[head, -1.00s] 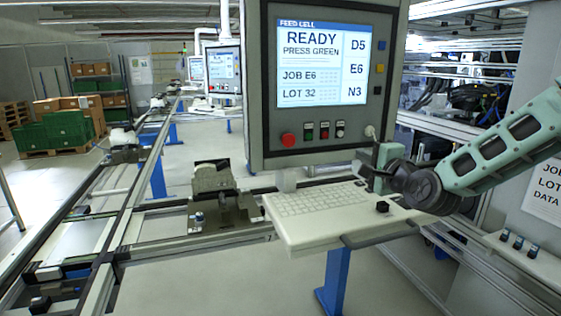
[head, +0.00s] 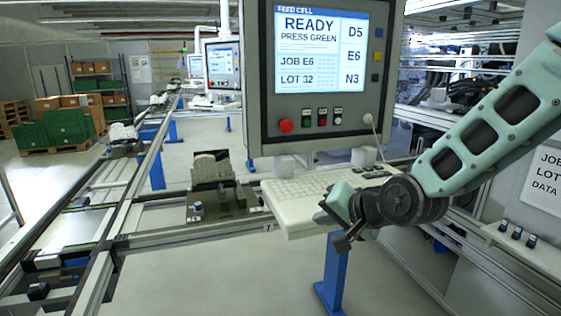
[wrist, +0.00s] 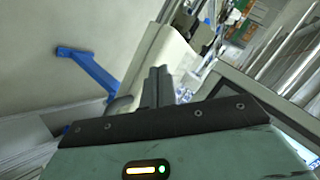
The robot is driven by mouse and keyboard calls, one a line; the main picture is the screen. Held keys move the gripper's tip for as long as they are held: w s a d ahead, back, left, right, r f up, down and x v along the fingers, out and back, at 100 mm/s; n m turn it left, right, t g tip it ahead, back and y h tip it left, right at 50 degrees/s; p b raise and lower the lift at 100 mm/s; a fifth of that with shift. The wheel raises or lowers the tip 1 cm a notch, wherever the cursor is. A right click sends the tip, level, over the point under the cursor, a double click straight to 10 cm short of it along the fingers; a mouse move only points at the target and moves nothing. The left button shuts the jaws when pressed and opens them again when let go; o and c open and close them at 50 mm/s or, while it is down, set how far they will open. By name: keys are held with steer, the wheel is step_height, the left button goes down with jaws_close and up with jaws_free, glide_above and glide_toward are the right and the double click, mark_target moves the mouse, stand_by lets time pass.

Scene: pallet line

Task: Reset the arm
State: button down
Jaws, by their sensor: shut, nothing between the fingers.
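My gripper (head: 343,241) is in front of the white keyboard shelf (head: 283,222), at its right front part, with the fingers pointing down and to the left. It is shut and empty. In the wrist view its two dark fingers (wrist: 158,86) lie together, with the pale shelf edge (wrist: 165,55) behind them. My green arm comes in from the right and hides part of the shelf. Whether the gripper touches the shelf I cannot tell.
The control panel (head: 257,80) stands above the shelf, with a lit screen (head: 320,48) reading READY, PRESS GREEN, and a red button (head: 286,125). A blue post (head: 333,272) stands below. A conveyor rail (head: 125,215) runs at left. Open floor (head: 220,285) lies front centre.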

steer(key=s+d+f+n+g+h+b, duration=0.1)
steer(key=s+f+n+g+h+b, duration=0.1)
steer(key=s, duration=0.8)
steer(key=s+d+f+n+g+h+b, duration=0.2)
steer(key=s+f+n+g, duration=0.2)
steer(key=s, duration=0.5)
steer(key=s+d+f+n+g+h+b, duration=0.1)
steer(key=s+d+f+n+g, duration=0.1)
steer(key=s+n, duration=0.4)
steer(key=s+f, duration=0.1)
steer(key=s, duration=0.3)
steer(key=shift+s+f+g+h+b, duration=0.25)
steer(key=shift+s+g+h+b, duration=0.1)
steer(key=shift+g+h+b, duration=0.05)
steer(key=shift+d, duration=0.15)
